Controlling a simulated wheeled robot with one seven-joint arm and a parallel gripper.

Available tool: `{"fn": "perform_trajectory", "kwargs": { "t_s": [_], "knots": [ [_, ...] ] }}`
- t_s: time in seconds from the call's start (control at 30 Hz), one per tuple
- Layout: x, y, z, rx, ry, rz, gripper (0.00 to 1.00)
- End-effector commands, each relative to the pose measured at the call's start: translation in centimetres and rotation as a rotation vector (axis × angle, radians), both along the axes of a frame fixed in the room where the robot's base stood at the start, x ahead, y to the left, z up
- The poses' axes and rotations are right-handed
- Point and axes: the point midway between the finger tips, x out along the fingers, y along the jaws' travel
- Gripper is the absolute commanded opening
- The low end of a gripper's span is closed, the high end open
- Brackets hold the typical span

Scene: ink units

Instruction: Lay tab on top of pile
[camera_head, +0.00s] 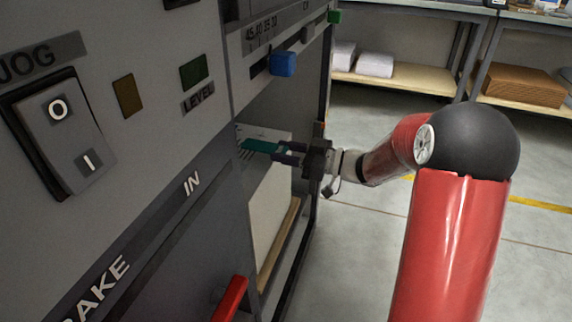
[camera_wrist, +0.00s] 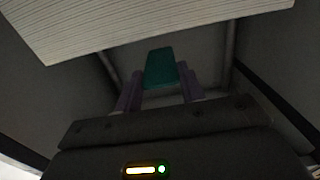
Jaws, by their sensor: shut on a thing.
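The tab is a flat teal strip (camera_head: 260,146) inside the open bay of the grey machine. It also shows in the wrist view (camera_wrist: 160,68), between two purple fingers. My gripper (camera_head: 283,153) is shut on the tab's near end, and the tab points into the bay. The pile is a tall white paper stack (camera_head: 268,200) in the bay, below the tab in the head view. Its pale, finely lined side (camera_wrist: 150,25) fills the top of the wrist view. I cannot tell whether the tab touches the pile.
The pile stands over a wooden board (camera_head: 278,247). A red handle (camera_head: 230,299) sticks out low on the machine, and a blue knob (camera_head: 282,63) sits above the bay. Dark bay walls flank my gripper. Open floor lies right; shelves stand behind.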

Motion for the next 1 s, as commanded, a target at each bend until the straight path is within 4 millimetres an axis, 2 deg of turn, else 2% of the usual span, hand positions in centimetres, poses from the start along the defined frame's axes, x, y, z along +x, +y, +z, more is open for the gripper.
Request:
{"fn": "perform_trajectory", "kwargs": {
  "t_s": [0.2,0.63,0.67,0.8,1.0],
  "knots": [
    [0.0,0.0,-3.3,0.0,0.003,0.0,0.18],
    [0.0,0.0,-4.0,0.0,0.001,0.0,0.18],
    [0.0,0.0,-4.0,0.0,0.001,0.0,0.4],
    [0.0,0.0,-3.9,-0.001,0.001,0.0,0.59],
    [0.0,0.0,-3.9,-0.001,0.001,0.0,0.61]
  ]
}}
